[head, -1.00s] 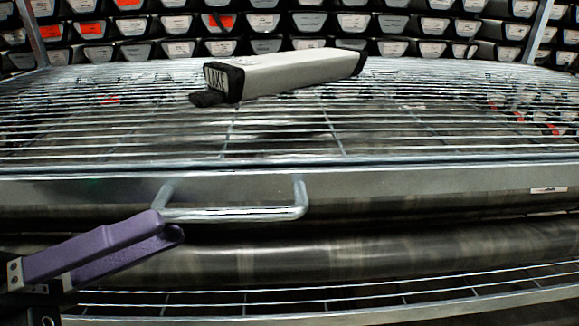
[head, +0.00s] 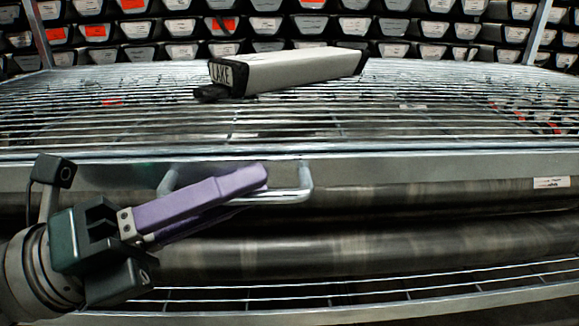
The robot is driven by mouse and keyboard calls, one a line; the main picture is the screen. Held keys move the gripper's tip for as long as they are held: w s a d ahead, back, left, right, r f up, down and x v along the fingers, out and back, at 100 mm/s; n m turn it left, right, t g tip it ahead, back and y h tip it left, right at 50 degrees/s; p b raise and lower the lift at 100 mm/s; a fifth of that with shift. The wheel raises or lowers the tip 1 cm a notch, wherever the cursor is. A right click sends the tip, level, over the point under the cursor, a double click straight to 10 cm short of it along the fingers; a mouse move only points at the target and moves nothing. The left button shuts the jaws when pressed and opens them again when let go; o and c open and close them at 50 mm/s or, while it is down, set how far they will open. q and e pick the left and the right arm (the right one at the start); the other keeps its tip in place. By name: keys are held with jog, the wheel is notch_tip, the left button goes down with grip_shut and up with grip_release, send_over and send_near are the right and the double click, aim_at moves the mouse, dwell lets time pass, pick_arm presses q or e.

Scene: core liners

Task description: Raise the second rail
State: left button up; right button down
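A metal front rail (head: 420,168) runs across the edge of the wire shelf. A bent bar handle (head: 305,182) is fixed on it left of the middle. My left gripper (head: 262,185), with purple fingers, reaches in from the lower left. Its fingers overlap the handle in the head view and hide part of its lower bar. I cannot tell whether they touch it, and one finger mostly covers the other, so the gap between them is unclear. Which part counts as the second rail is not marked. My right gripper is out of view.
A long white box (head: 300,70) with black ends, marked LAKE, lies on the wire shelf (head: 420,115). Dark cylinders (head: 400,240) lie under the front rail, above a lower wire shelf (head: 420,290). Rows of labelled core trays (head: 355,27) fill the background.

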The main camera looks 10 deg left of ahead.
pick_arm(q)
grip_shut()
dwell(1.0)
